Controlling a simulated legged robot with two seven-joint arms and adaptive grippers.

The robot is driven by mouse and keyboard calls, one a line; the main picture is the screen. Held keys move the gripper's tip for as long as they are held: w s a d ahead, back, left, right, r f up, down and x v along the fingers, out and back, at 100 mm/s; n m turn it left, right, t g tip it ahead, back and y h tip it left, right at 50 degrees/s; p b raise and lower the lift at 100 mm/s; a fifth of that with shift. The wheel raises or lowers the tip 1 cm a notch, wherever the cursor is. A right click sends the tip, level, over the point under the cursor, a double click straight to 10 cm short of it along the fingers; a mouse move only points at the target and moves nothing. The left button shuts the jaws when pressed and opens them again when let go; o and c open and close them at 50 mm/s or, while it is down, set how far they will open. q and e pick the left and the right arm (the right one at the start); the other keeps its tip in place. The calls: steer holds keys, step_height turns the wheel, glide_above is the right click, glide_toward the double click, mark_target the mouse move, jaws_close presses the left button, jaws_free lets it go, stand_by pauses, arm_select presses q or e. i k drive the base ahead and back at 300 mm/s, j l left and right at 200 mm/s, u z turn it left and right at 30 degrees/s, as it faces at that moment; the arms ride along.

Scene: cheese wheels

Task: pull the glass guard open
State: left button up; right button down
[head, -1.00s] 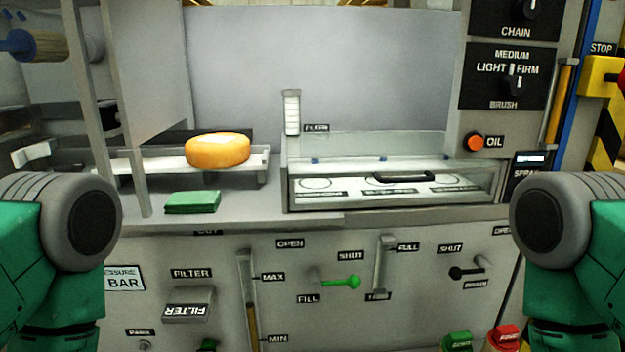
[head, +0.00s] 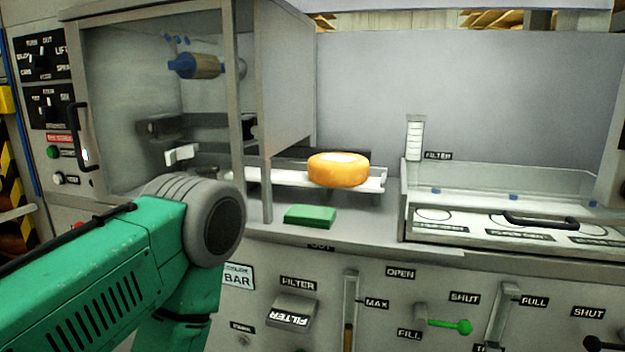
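The glass guard (head: 150,100) is a large clear pane in a grey frame on the left of the machine. A vertical black handle (head: 80,137) sits at its left edge, beside the control panel. The guard looks closed against the frame. Behind it I see a blue-ended roller (head: 196,66) and some grey and white parts. My green left arm is in the lower left, with its round grey joint in front of the guard's lower right part. Neither gripper shows.
An orange cheese wheel (head: 338,170) rests on a white rail track (head: 283,179). A green pad (head: 310,215) lies on the grey ledge below. A low clear-walled tray (head: 455,235) with a black handle (head: 540,221) is at right. Knob panels (head: 47,60) stand far left.

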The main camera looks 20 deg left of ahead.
mark_target(85, 104)
steer(key=u, duration=1.45)
